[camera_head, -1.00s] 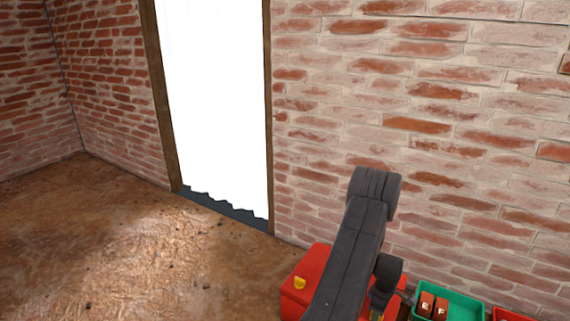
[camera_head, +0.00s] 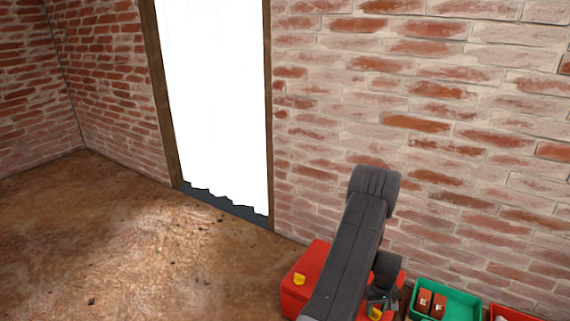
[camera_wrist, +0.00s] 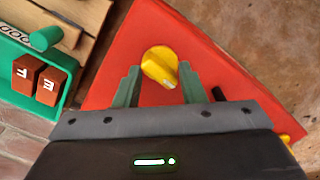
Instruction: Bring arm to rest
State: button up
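My arm is bent in the head view, with its dark links reaching over a red box (camera_head: 296,290). My gripper (camera_wrist: 158,78) shows in the wrist view with its two greenish fingers apart and nothing held between them. In the head view my gripper (camera_head: 380,299) is small and partly hidden near the box's right side. A yellow knob (camera_wrist: 158,66) on the box's red face lies just beyond the fingertips. I cannot tell whether they touch it.
A green bin (camera_head: 456,304) with two red-brown blocks (camera_head: 431,303) marked E and F stands right of the red box. A red bin (camera_head: 507,313) is beside it. The brick wall (camera_head: 450,150) rises close behind. Brown floor (camera_head: 130,240) on the left is open, before a bright doorway (camera_head: 215,100).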

jog(key=shift+m, duration=0.5)
